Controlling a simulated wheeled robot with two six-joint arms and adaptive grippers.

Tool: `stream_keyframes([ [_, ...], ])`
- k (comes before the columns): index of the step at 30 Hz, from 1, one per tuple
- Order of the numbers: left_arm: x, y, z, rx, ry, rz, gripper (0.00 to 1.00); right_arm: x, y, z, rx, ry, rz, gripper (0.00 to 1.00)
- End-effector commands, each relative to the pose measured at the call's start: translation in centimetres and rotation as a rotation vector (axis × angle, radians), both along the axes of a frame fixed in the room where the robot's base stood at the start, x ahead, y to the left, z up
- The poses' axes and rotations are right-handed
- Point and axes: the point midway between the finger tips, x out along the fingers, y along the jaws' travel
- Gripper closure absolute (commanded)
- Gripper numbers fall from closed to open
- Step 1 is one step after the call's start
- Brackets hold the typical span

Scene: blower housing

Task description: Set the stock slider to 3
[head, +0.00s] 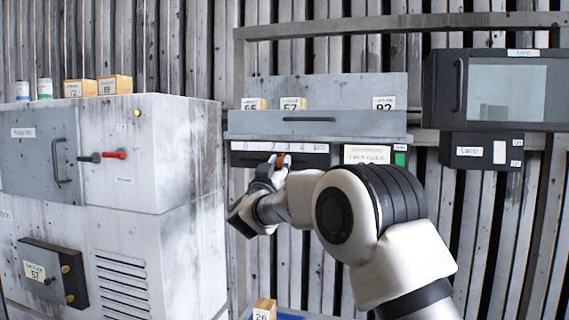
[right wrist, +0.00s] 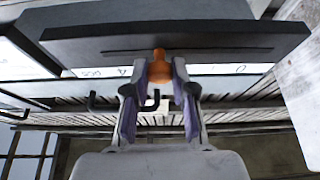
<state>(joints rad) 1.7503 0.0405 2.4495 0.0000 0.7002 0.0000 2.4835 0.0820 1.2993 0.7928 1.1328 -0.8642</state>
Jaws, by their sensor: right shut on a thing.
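The stock slider is a dark panel (head: 240,159) with a white number strip (head: 262,146) along its top, on the rack in the middle of the head view. Its orange knob (head: 281,159) stands below the strip, around the 2 and 3 marks; the exact mark is hard to tell. My right gripper (head: 275,166) is at the panel, shut on the orange knob. In the right wrist view the knob (right wrist: 159,67) is between the two fingertips (right wrist: 159,82), in front of the slot. My left gripper is not in view.
A grey drawer shelf (head: 310,124) with numbered boxes sits just above the slider. A white sign (head: 367,154) and a green patch (head: 400,158) are to its right. A large white cabinet (head: 170,170) stands at left, with a red-handled lever (head: 114,154). A dark windowed unit (head: 440,85) hangs at right.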

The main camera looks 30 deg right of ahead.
Motion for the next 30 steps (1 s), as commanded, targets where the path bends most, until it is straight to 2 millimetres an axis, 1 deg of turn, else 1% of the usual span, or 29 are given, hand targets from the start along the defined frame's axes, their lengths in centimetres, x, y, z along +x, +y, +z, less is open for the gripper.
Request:
stream_keyframes([
  [4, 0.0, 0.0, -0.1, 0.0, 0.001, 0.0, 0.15, 0.0, 0.0, -0.2, 0.0, 0.003, 0.0, 1.0],
  [5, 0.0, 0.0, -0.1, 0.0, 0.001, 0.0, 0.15, 0.0, 0.0, -0.2, 0.0, 0.003, 0.0, 0.72],
  [6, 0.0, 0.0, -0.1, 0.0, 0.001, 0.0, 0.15, 0.0, 0.0, -0.2, 0.001, 0.004, 0.0, 0.57],
  [7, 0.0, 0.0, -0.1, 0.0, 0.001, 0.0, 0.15, 0.0, 0.0, -0.2, 0.001, 0.004, 0.0, 0.5],
  [16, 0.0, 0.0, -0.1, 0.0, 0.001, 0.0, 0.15, 0.0, 0.0, -0.3, 0.0, 0.004, 0.0, 0.5],
  [19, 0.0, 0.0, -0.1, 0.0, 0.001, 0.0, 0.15, -0.4, 0.6, -0.5, 0.0, 0.005, 0.001, 0.5],
  [23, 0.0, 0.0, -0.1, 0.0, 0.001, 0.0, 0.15, -1.9, 2.3, -1.4, -0.002, 0.007, 0.002, 0.5],
  [30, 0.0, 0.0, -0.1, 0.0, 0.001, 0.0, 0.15, -5.6, 6.6, -3.7, -0.003, 0.005, 0.002, 0.5],
])
